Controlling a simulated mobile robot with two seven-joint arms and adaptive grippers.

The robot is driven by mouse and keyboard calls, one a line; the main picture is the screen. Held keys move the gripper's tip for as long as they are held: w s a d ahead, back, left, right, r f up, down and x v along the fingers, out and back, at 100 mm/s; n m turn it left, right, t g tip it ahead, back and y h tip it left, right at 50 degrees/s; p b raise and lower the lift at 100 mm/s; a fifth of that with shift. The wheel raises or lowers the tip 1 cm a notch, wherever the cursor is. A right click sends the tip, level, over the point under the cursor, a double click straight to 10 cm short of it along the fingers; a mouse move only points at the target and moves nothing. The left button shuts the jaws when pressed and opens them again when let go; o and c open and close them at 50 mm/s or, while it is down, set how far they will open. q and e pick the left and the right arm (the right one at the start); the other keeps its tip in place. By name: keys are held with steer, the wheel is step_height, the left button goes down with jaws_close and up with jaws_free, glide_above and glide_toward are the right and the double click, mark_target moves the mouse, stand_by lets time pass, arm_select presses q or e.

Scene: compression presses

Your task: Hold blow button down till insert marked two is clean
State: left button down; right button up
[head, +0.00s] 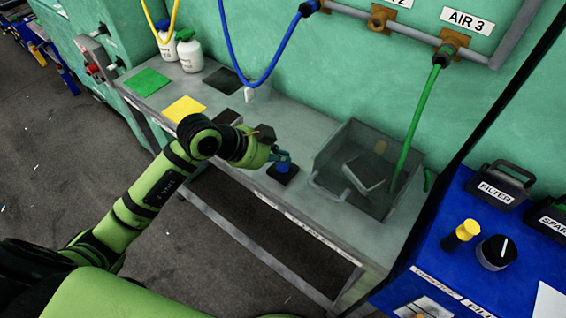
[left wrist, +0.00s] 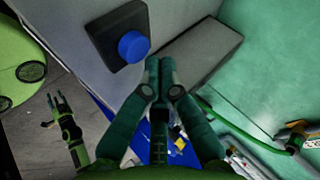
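The blue blow button (head: 283,167) sits on a black square base on the grey bench. In the left wrist view the button (left wrist: 133,46) is up and left of my fingertips. My left gripper (head: 274,154) is just over the button in the head view; its fingers (left wrist: 158,64) are together and hold nothing. I cannot tell whether they touch the button. A grey block (head: 368,173), probably the insert, lies tilted in the clear-walled bin (head: 330,193); no number on it is readable. My right gripper (left wrist: 57,102) shows small in the left wrist view, its fingers apart.
A green hose (head: 419,110) hangs into the bin from the AIR 3 outlet. A blue hose (head: 232,55), coloured mats (head: 184,108) and white bottles (head: 190,55) are at the bench's left. A blue cabinet (head: 450,260) stands at the right.

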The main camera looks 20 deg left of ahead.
mark_target(281, 167)
arm_select(q)
steer(key=shift+f, duration=0.35)
steer(key=shift+f, duration=0.65)
stand_by(2.4)
steer(key=shift+r, duration=0.15)
stand_by(0.5)
steer(key=shift+r+p, duration=0.9)
step_height(281, 167, up, 5)
steer(key=p, duration=0.5)
steer(key=shift+r+p, duration=0.1)
steer(key=shift+p, duration=0.2)
